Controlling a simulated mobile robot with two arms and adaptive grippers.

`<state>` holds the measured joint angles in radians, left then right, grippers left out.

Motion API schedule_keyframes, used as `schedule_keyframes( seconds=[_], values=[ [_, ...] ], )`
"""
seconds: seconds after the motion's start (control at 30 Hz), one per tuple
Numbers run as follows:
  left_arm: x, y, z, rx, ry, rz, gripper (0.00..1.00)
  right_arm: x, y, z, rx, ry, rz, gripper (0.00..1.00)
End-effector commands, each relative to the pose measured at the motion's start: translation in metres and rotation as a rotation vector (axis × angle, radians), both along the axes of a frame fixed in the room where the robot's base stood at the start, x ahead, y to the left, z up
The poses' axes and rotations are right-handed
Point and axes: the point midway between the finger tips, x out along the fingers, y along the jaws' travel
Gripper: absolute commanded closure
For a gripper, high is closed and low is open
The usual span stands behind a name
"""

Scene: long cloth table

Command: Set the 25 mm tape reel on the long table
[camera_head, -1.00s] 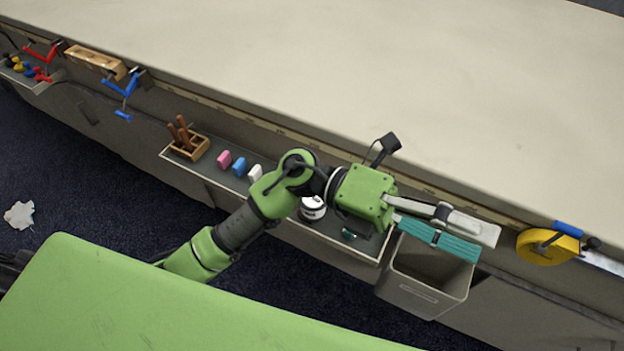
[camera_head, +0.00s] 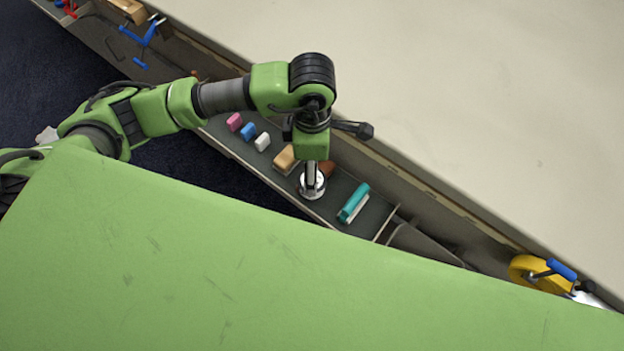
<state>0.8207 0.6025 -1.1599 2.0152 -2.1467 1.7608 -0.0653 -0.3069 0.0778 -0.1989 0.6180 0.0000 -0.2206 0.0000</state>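The long table (camera_head: 470,90) has a bare cream cloth top. A white round item with a dark centre (camera_head: 319,190), possibly the tape reel, sits on the low shelf below the table's near edge; no size mark is readable. A yellow round reel-like item with a blue handle (camera_head: 526,270) is at the table edge at right; I cannot tell which is the 25 mm reel. My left gripper (camera_head: 312,183) points down right over the white item and partly covers it. Its fingers look narrow from here, and contact is unclear. My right gripper is out of view.
The shelf (camera_head: 232,146) also holds pink, blue and white blocks, a tan block (camera_head: 285,158) and a teal item (camera_head: 353,203). A grey bin (camera_head: 425,243) is beyond its right end. My green body covers the lower view.

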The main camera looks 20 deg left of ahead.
Motion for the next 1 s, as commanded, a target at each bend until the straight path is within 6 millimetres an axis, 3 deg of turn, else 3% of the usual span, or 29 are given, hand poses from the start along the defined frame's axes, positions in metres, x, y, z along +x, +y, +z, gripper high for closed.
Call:
schedule_keyframes(
  seconds=[0.1,0.37,0.6,0.9,1.0],
  values=[
    [0.000,0.000,-0.017,-0.002,0.003,0.002,0.32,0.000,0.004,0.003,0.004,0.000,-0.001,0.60],
    [0.000,0.000,-0.036,-0.001,0.004,0.002,0.32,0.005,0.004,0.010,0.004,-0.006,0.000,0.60],
    [0.001,0.001,-0.071,-0.003,0.004,0.000,0.32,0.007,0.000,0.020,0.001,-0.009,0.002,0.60],
    [0.003,0.001,-0.078,-0.003,0.000,0.000,0.32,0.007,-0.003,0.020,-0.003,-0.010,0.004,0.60],
    [0.003,0.001,-0.078,-0.003,0.000,0.000,0.56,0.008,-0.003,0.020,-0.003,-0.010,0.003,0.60]
  ],
)
